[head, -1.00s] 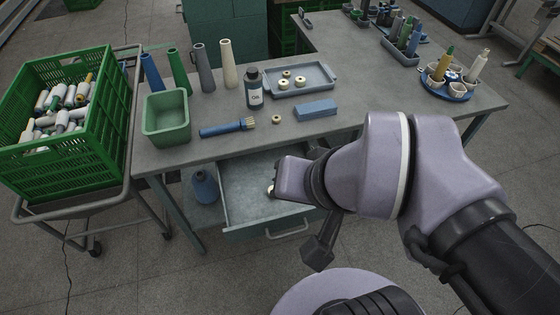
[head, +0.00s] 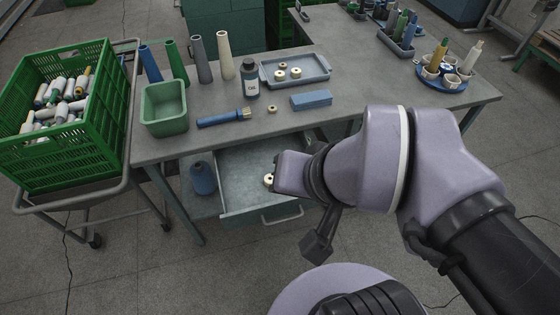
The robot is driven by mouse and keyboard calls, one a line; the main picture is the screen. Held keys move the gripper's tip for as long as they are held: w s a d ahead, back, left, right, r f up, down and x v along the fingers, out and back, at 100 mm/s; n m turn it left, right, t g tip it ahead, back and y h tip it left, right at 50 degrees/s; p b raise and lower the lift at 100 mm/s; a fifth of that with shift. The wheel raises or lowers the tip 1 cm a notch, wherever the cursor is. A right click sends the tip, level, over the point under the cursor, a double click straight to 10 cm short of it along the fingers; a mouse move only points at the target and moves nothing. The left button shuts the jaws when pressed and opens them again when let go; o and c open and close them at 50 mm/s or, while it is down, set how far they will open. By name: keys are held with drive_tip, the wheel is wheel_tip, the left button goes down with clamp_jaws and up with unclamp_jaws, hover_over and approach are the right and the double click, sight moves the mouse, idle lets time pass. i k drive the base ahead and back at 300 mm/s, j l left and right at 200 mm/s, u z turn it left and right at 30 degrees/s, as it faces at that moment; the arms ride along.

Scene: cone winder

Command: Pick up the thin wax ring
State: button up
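A pale ring (head: 268,180) shows at the left edge of my gripper (head: 273,183), over the open drawer (head: 237,176); the gripper hides part of it. The fingertips are mostly hidden, so I cannot tell whether they are open or hold this ring. Several similar cream rings are in view: a few lie in the grey tray (head: 318,73) on the table, one of them at its front (head: 279,76), and a single ring (head: 272,109) lies on the tabletop beside the brush. At this size I cannot tell which ring is thinnest.
On the table (head: 205,133) stand a green bin (head: 164,108), a dark bottle (head: 250,80), a blue-handled brush (head: 220,119), a blue block (head: 311,100) and several cones. A green crate (head: 60,145) on a cart is at left.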

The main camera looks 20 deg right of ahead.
sight(272, 110)
drive_tip(key=l, duration=1)
drive_tip(key=i+l+u, duration=0.15)
drive_tip(key=i+l, duration=0.75)
drive_tip(key=i, duration=0.15)
